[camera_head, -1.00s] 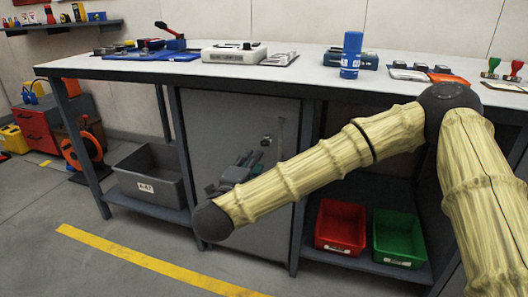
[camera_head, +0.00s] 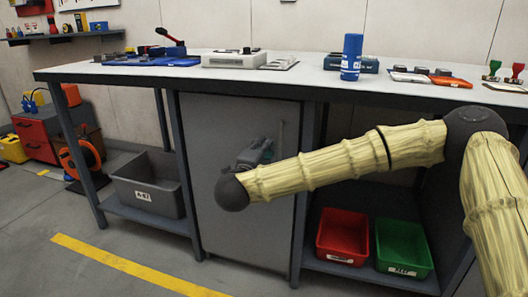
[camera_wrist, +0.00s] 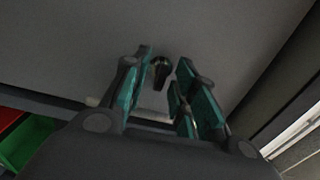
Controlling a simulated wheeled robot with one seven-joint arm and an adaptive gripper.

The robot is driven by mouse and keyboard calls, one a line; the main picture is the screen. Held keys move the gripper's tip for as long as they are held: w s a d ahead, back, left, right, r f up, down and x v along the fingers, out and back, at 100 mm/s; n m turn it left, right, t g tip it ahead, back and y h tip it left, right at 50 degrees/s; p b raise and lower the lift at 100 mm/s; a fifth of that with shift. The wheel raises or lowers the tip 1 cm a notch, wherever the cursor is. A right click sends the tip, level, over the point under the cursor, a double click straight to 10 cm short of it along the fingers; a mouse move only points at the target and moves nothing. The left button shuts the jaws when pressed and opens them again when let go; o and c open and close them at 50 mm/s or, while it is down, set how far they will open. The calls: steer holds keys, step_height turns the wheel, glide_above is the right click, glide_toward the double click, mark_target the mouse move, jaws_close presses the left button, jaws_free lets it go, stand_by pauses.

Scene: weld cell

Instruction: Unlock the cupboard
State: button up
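The grey cupboard door (camera_head: 240,235) is closed under the workbench. In the wrist view the door (camera_wrist: 230,35) fills the upper part, with a small dark key-like knob (camera_wrist: 161,66) on it. My gripper (camera_wrist: 160,82) is open, its teal-padded fingers on either side of the knob; I cannot tell whether they touch it. In the head view my gripper (camera_head: 262,147) is at the upper part of the door and hides the knob. A slim upright handle (camera_head: 281,133) shows near the door's right edge, partly hidden by my arm.
The red bin (camera_head: 341,238) and green bin (camera_head: 402,248) stand on the lower shelf right of the cupboard. A grey bin (camera_head: 148,184) stands to the left. The workbench (camera_head: 305,80) overhangs the door and carries tools. The floor in front is clear.

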jaws_close()
steer(key=shift+r+n+p, duration=0.2)
steer(key=shift+n+p, duration=0.1)
steer(key=shift+p, duration=0.6)
steer(key=shift+r+p, duration=0.1)
steer(key=shift+p, duration=0.4)
steer(key=shift+n+p, duration=0.7)
steer(key=shift+p, duration=0.45)
steer(key=n+p, duration=0.5)
steer(key=p, duration=0.5)
steer(key=shift+n, duration=0.3)
steer(key=n+p, duration=0.5)
steer(key=p, duration=0.3)
steer(key=shift+n, duration=0.3)
steer(key=shift+f+n+p, duration=0.15)
steer(key=shift+n+p, duration=0.95)
steer(key=shift+n, duration=0.1)
steer(key=shift+f+n+p, duration=0.15)
steer(key=shift+n+p, duration=0.9)
steer(key=shift+n, duration=0.15)
